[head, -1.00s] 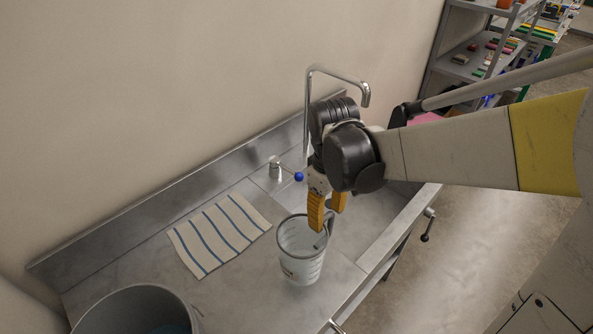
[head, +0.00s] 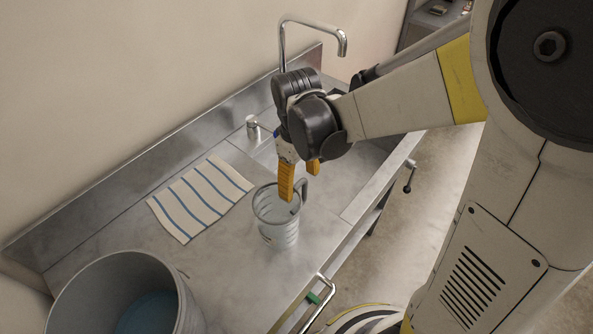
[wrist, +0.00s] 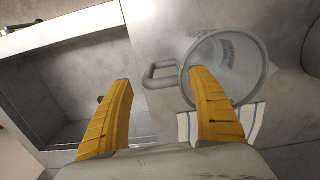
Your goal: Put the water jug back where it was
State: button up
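The water jug (head: 277,232), a clear grey measuring jug with a handle, stands upright on the steel counter beside the sink. My gripper (head: 300,187) is above its handle side, pointing down, with its yellow fingers spread. In the wrist view the gripper (wrist: 160,78) is open and empty. The jug's handle (wrist: 151,80) shows between the fingertips there, and one finger overlaps the jug's rim in the picture. Whether a finger touches the jug, I cannot tell.
A grey bucket (head: 72,300) with blue liquid inside stands at the front left. A striped cloth (head: 200,198) lies left of the jug. The faucet (head: 283,45) rises behind my gripper. The counter's front edge has a rail handle (head: 322,290). The counter (head: 215,255) between bucket and jug is clear.

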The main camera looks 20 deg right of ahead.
jog(key=shift+r, duration=0.1)
notch_tip(320, 180, up, 11)
jog(key=p, duration=0.4)
jog(key=s+d+r+m+t, duration=0.5)
jog(key=s+m+t, duration=0.1)
jog(key=s+t, duration=0.1)
jog(key=shift+s+m, duration=0.4)
jog(key=shift+s, duration=0.25)
jog(key=shift+f, duration=0.1)
notch_tip(320, 180, down, 5)
jog(key=b, duration=0.5)
